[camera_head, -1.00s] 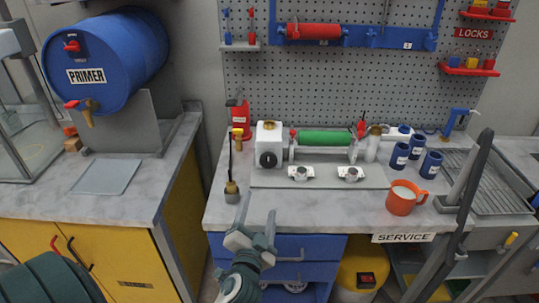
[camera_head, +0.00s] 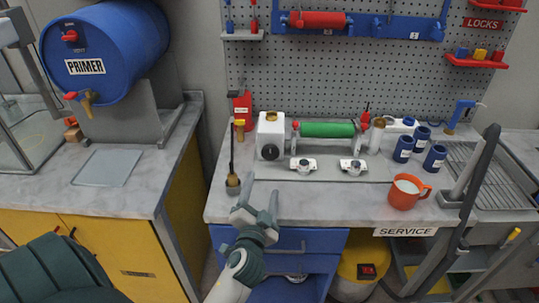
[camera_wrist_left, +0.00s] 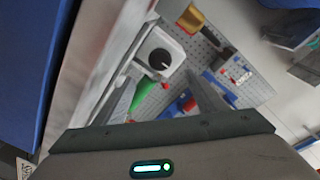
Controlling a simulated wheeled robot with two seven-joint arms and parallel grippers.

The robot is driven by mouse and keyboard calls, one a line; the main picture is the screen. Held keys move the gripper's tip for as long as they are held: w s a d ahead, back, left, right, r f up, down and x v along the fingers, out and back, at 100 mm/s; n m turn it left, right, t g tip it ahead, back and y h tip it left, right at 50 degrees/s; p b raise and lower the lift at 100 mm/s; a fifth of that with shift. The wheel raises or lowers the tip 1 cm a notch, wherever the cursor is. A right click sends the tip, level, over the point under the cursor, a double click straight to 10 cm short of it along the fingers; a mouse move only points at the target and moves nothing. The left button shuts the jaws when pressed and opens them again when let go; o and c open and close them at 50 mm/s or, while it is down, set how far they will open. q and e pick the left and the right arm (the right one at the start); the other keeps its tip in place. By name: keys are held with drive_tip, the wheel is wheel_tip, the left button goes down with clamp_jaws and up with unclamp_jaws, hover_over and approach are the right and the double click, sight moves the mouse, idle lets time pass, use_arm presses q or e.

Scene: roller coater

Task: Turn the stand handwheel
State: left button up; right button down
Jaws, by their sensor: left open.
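A white box (camera_head: 270,131) with a round black knob (camera_head: 270,152) on its front stands at the left end of the green roller (camera_head: 327,130) on the bench. I cannot tell for sure that this knob is the handwheel. In the left wrist view the black knob (camera_wrist_left: 160,58) shows a light mark, and the green roller (camera_wrist_left: 143,96) lies below it. My left gripper (camera_head: 260,202) is open and empty at the bench's front edge, below and in front of the white box, apart from it. My right gripper is not in view.
A dark pot with a tall rod (camera_head: 233,182) stands left of the gripper. An orange mug (camera_head: 406,192) and blue cups (camera_head: 403,149) stand to the right. The bench front (camera_head: 330,207) is clear.

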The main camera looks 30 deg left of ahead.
sight(270, 155)
use_arm(q)
drive_tip(key=p+x, duration=0.3)
drive_tip(key=x, duration=1)
drive_tip(key=shift+a+r, duration=0.1)
drive_tip(key=shift+p+x, duration=0.3)
drive_tip(key=shift+x, duration=0.6)
drive_tip(key=shift+c, duration=0.2)
drive_tip(key=c, duration=1)
